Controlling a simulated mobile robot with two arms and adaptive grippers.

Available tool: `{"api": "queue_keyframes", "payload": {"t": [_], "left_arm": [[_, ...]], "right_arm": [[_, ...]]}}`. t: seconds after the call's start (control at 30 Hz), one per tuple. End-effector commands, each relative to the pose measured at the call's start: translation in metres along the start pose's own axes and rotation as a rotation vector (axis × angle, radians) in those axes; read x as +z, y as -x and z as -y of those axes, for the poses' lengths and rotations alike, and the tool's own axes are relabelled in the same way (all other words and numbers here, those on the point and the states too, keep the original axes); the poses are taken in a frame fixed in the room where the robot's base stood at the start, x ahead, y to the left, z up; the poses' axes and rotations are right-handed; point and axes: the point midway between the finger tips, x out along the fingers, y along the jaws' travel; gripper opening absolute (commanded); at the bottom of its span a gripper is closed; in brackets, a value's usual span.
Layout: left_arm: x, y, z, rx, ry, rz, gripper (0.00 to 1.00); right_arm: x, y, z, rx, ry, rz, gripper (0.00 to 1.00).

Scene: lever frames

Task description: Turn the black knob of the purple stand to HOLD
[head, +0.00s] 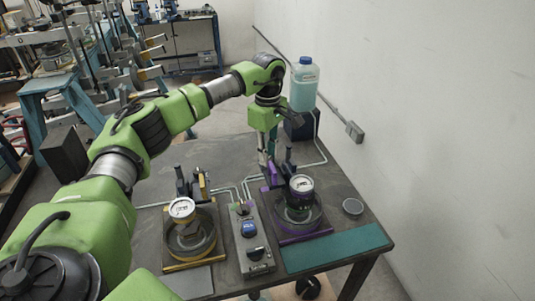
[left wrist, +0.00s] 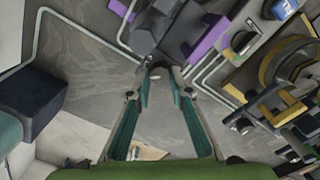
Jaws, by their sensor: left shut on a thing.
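The purple stand (head: 306,235) is on the right part of the table, with a round gauge and dark glass bowl on it. Its purple edge also shows in the left wrist view (left wrist: 212,34). My left gripper (head: 265,162) reaches down at the stand's back left corner. In the left wrist view its green-padded fingers (left wrist: 160,72) close at their tips on a small dark part beside the stand's black block. This part seems to be the black knob (left wrist: 157,66), mostly hidden by the fingertips. I cannot read any HOLD mark. My right gripper is not in view.
A yellow stand (head: 164,266) with a gauge is at left. Between the stands is a grey control box (head: 262,269) with a blue knob (head: 249,228). A bottle (head: 304,84) stands on a dark block behind. A green mat (head: 345,246) lies at the front right.

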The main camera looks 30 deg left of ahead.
Motion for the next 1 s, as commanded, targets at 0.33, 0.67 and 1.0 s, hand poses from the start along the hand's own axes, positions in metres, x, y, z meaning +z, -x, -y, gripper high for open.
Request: {"api": "queue_keyframes", "payload": {"t": [0.33, 0.67, 1.0], "left_arm": [[0.0007, 0.0008, -0.0017, 0.003, -0.271, 0.001, 0.0], [0.0009, 0.001, -0.0022, 0.003, -0.404, 0.001, 0.0], [0.001, 0.0011, -0.0023, 0.003, -0.431, 0.001, 0.0]], "right_arm": [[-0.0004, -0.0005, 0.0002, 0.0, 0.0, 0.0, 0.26], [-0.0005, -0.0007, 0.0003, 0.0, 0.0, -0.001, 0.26], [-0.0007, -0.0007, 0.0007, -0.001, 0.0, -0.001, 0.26]]}}
